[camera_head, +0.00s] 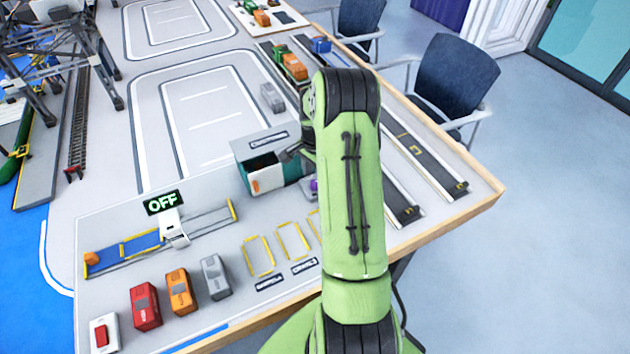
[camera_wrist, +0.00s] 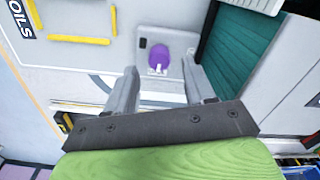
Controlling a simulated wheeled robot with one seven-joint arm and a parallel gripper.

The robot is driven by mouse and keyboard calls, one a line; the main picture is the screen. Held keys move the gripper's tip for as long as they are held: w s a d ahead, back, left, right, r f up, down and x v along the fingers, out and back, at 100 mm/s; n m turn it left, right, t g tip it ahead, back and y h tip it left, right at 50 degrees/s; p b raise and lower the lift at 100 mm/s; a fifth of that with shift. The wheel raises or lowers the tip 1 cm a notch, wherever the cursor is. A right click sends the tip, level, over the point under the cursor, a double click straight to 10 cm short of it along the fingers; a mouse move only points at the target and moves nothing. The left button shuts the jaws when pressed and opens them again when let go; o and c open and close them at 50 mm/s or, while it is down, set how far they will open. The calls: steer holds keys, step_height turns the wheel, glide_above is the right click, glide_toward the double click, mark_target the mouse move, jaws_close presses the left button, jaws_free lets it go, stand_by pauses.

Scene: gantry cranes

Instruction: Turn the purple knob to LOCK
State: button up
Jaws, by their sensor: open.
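The purple knob (camera_wrist: 159,58) sits on a small grey plate (camera_wrist: 147,38) in the wrist view, with white marks at its lower edge. I cannot read any lettering there. In the head view only a sliver of the purple knob (camera_head: 313,184) shows beside my arm. My gripper (camera_wrist: 162,78) is open and empty in the wrist view. Its two fingers point toward the knob, one on each side in the picture, and the knob lies a little beyond the tips. No contact shows. In the head view my green arm hides most of the gripper.
A teal and grey container box (camera_head: 272,165) stands right beside the knob; its teal ribbed wall (camera_wrist: 243,45) fills the wrist view's upper right. Yellow frames (camera_head: 290,240) lie on the board, with red (camera_head: 145,306), orange (camera_head: 181,291) and grey (camera_head: 215,276) cars farther left. An OFF sign (camera_head: 163,202) stands behind.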

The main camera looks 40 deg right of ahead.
mark_target(315, 185)
step_height(315, 185, down, 3)
steer(key=shift+r, duration=0.2)
jaws_close()
